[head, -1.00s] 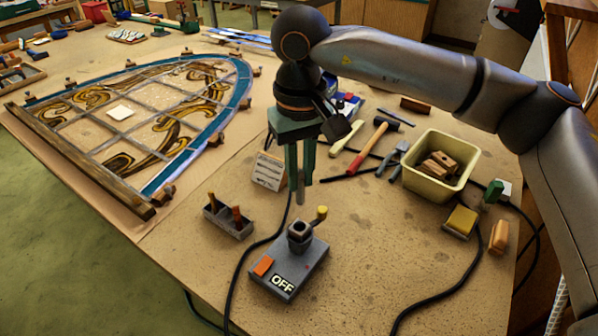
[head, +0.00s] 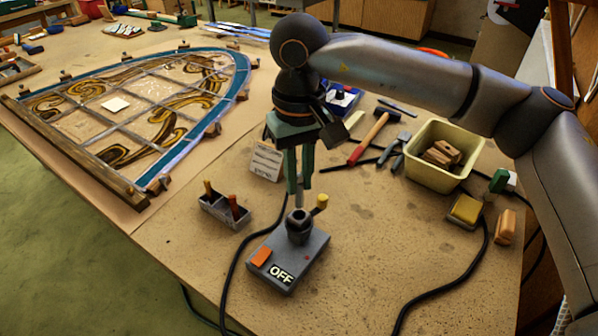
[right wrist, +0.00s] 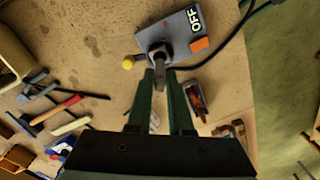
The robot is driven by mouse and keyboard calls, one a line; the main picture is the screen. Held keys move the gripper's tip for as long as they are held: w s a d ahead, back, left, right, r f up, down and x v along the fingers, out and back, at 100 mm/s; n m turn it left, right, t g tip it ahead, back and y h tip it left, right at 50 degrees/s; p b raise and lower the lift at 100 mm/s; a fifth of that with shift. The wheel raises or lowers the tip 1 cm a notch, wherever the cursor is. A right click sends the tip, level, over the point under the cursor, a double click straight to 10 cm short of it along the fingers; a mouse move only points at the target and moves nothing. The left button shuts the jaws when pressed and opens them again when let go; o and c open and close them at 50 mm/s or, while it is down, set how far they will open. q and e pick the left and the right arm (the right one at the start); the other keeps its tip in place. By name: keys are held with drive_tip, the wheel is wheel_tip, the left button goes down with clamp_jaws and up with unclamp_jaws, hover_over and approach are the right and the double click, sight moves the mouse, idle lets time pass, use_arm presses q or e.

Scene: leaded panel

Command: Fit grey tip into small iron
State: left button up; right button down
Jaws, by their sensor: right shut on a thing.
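My right gripper (head: 299,188) is shut on the grey tip (head: 299,201), a thin grey rod that points down between the green fingers. The small iron shows as a dark upright socket (head: 299,226) on a grey box (head: 288,262) marked OFF, with an orange switch and a yellow knob. The tip's lower end is right at the socket's mouth; I cannot tell whether it is inside. In the right wrist view the fingers (right wrist: 161,78) point at the socket (right wrist: 158,52), and the tip is hard to separate from it. My left gripper is not in view.
A small grey holder (head: 225,210) with coloured handles stands left of the box. A leaded panel (head: 130,110) lies at the left. A cream tub (head: 440,175), a yellow sponge-like block (head: 465,210) and a hammer (head: 373,135) are at the right. Black cables cross the table.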

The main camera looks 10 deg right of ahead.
sight(299, 206)
drive_tip(key=shift+f+b, duration=0.3)
drive_tip(key=shift+f, duration=0.4)
idle(1.3)
drive_tip(key=shift+f+b, duration=0.15)
drive_tip(key=shift+b, duration=0.2)
drive_tip(key=shift+f+b, duration=0.3)
drive_tip(key=shift+f, duration=0.05)
drive_tip(key=shift+f+b, duration=1.15)
drive_tip(key=shift+f, duration=0.3)
drive_tip(key=c, duration=0.7)
unclamp_jaws()
drive_tip(key=shift+c, duration=0.2)
